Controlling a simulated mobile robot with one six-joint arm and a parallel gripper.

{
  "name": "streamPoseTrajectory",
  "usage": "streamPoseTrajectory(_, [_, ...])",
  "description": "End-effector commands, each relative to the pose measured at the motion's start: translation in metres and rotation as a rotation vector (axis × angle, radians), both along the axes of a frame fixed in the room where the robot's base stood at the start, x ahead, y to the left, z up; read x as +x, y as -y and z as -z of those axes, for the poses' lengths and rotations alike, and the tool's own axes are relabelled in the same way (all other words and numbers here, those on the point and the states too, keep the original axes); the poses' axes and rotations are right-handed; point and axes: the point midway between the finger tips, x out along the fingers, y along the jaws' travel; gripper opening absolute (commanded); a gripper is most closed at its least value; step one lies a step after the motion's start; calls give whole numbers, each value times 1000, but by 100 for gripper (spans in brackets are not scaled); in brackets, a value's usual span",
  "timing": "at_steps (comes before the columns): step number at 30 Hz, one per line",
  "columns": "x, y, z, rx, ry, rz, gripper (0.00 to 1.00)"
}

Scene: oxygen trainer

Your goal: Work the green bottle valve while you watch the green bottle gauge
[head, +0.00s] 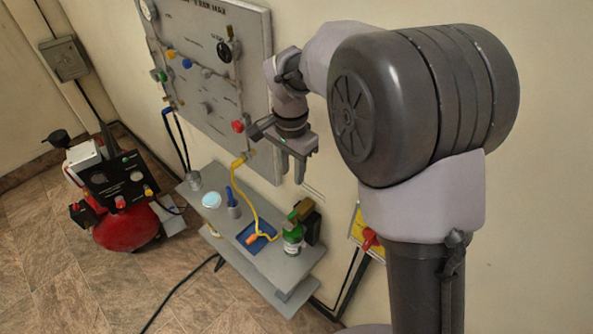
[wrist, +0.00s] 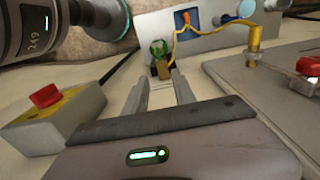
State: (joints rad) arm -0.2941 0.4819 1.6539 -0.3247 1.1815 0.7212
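The green bottle (head: 292,241) stands upright at the near right end of the grey shelf. A green knob-like part and a brass-coloured block (head: 303,209) sit at its top, with a dark part behind. I cannot pick out a readable gauge dial on it. In the wrist view the green bottle top (wrist: 158,46) and brass block (wrist: 163,69) lie beyond the fingertips, roughly in line with the gap. My gripper (head: 292,176) hangs above the bottle, fingers pointing down, apart from it. The wrist view also shows my gripper (wrist: 160,82) open and empty.
The grey shelf (head: 222,229) carries a yellow hose (head: 253,204) and a blue tray (head: 257,241). A wall panel (head: 207,75) with knobs is beside my gripper. A yellow box with a red button (wrist: 45,96) is left of the fingers. A red compressor (head: 125,226) stands on the floor.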

Motion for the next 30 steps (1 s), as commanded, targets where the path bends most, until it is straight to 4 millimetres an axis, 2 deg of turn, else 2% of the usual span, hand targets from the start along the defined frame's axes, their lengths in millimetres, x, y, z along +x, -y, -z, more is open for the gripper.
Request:
streamPoseTrajectory(1, [-1,1,17,-2,-4,0,32])
streamPoseTrajectory(9, [-2,1,100,-1,-5,0,32])
streamPoseTrajectory(15, [-1,1,143,0,-1,-1,32])
streamPoseTrajectory(21, [-1,1,158,1,0,-1,32])
streamPoseTrajectory(28, [-1,1,159,1,1,-1,32])
streamPoseTrajectory(29, [-1,1,158,1,1,-1,30])
streamPoseTrajectory(30, [-1,1,158,1,1,-1,22])
